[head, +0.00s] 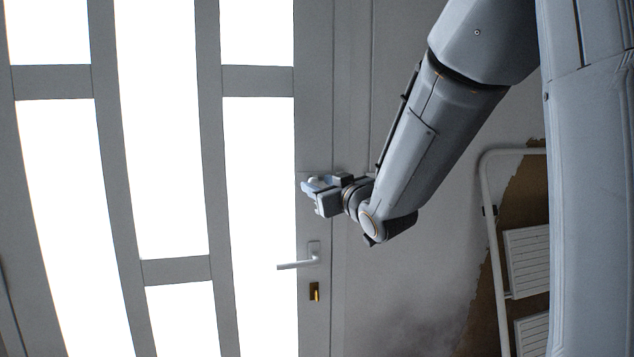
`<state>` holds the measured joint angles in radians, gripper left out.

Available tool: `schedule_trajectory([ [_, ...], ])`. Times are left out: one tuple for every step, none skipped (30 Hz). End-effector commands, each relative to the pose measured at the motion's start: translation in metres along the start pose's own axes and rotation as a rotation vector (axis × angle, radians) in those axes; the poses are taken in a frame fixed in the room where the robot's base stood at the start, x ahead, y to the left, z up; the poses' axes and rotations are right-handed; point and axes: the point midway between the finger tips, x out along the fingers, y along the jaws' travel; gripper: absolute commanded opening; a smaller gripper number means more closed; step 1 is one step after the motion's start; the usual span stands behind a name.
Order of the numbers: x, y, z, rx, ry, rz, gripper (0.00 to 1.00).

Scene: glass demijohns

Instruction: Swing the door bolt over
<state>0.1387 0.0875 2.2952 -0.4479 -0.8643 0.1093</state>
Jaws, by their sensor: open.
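The door (180,80) is grey-framed with bright glass panes and fills the left half of the head view. My gripper (314,188) is at the door's right stile, above the handle, with its fingers pointing left. The jaws are open. A small pale piece (313,181) shows at the fingers; it may be part of the door bolt, but I cannot tell for sure. The rest of the bolt is hidden behind the gripper or too small to make out. Whether the fingers touch anything is unclear.
A pale lever door handle (300,263) sits below my gripper, with a brass-coloured lock piece (314,291) under it. At the right, a white folding step ladder (486,200) leans by the worn wall (420,275). My arm crosses the upper right.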

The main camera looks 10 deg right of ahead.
Motion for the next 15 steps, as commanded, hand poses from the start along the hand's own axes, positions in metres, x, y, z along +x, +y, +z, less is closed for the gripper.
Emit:
schedule_trajectory([
  [0.006, 0.000, 0.000, 0.001, -0.001, -0.001, 0.41],
  [0.009, 0.000, 0.000, 0.001, -0.001, -0.001, 0.41],
  [0.013, 0.000, -0.001, 0.000, 0.000, 0.000, 0.41],
  [0.015, 0.000, 0.000, 0.001, -0.001, 0.000, 0.41],
  [0.016, 0.000, 0.000, 0.001, -0.001, 0.000, 0.41],
  [0.018, 0.000, 0.000, 0.001, -0.001, 0.000, 0.41],
  [0.019, 0.000, 0.000, 0.001, -0.001, 0.000, 0.41],
  [0.020, 0.000, 0.000, 0.001, -0.001, 0.000, 0.41],
  [0.021, 0.000, 0.000, 0.001, 0.000, 0.001, 0.41],
  [0.021, 0.000, 0.000, 0.001, 0.000, 0.001, 0.41],
  [0.021, 0.000, 0.000, 0.000, 0.000, 0.001, 0.41],
  [0.021, 0.000, 0.000, 0.000, 0.000, 0.001, 0.41],
  [0.021, 0.000, 0.000, 0.000, 0.000, 0.001, 0.41],
  [0.021, 0.000, 0.000, 0.000, 0.000, 0.001, 0.41],
  [0.021, 0.000, 0.000, 0.000, 0.000, 0.001, 0.41],
])
